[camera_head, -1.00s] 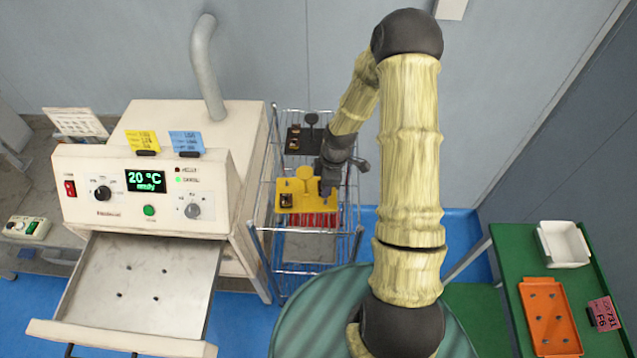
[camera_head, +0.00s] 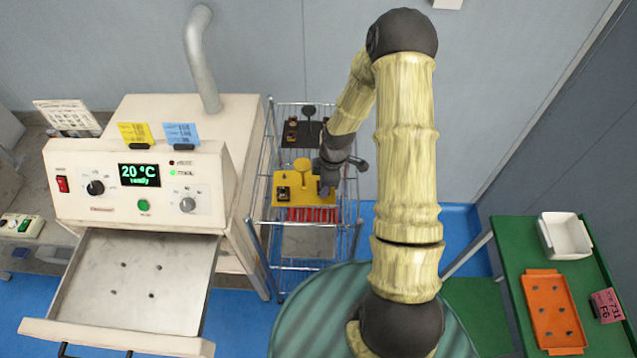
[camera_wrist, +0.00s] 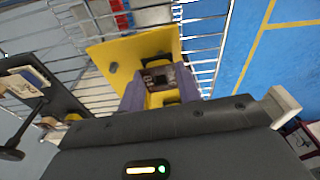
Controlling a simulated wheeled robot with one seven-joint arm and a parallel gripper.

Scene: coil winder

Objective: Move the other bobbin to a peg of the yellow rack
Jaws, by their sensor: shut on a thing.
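The yellow rack (camera_head: 314,199) stands on the wire shelf unit. A small dark brown piece (camera_head: 284,193), which looks like a bobbin, sits at its front left. My gripper (camera_head: 328,180) is over the rack's right side. In the wrist view, the purple-grey fingers (camera_wrist: 158,97) are close together, shut on a small dark piece (camera_wrist: 156,75) that I take for a bobbin. The yellow plate (camera_wrist: 105,50) with dark pegs lies beyond it. Whether the held bobbin is around a peg or just above one cannot be told. The head view hides it.
A black rack (camera_head: 312,141) with an upright round black paddle stands behind the yellow one. Red parts (camera_head: 310,215) lie below the yellow rack. The white oven (camera_head: 150,200) with its tray pulled out is to the left. A green table (camera_head: 515,250) stands right.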

